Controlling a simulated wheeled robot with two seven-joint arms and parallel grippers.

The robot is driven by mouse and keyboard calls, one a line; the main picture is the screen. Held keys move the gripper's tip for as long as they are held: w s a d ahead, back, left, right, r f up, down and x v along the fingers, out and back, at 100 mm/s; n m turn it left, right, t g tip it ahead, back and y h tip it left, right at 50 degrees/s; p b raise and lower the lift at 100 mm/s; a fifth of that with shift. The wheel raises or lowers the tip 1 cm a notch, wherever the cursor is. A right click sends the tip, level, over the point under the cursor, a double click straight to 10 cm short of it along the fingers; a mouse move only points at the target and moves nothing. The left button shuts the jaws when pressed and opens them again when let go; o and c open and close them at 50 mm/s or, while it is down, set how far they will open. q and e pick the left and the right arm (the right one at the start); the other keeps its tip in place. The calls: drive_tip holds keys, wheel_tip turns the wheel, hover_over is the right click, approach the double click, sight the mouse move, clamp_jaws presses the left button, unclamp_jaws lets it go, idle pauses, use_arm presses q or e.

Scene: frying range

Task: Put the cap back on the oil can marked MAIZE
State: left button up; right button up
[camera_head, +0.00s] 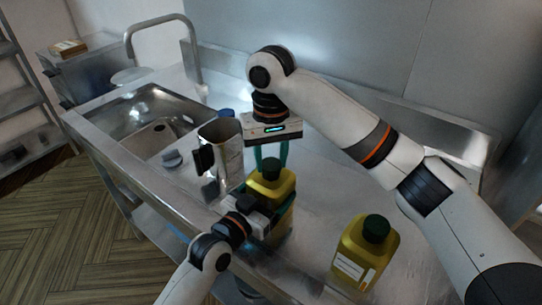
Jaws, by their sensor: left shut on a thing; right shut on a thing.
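A yellow oil can (282,189) stands on the steel counter in the middle. My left gripper (272,214) is shut on its body from the front left. A dark green cap (270,167) is at the top of this can. My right gripper (271,160) points down from above, shut on the cap with its teal fingers on either side. I cannot tell whether the cap is seated or just above the neck. A second yellow oil can (367,254) with a green cap (376,228) stands at the right front. Its pale label is too small to read, and no label shows on the held can.
A steel jug (221,155) with a black handle stands just left of the held can. A tap (190,50) rises behind the sink. The steel counter (311,212) is bare between the two cans.

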drive_tip(key=m, duration=0.2)
drive_tip(key=shift+m, duration=0.4)
drive_tip(key=o, duration=1.1)
drive_tip(key=shift+o, duration=0.2)
drive_tip(key=shift+r, duration=0.1)
wheel_tip(320, 180, up, 12)
use_arm(q)
drive_tip(key=o, duration=1.7)
drive_tip(key=shift+o, duration=0.2)
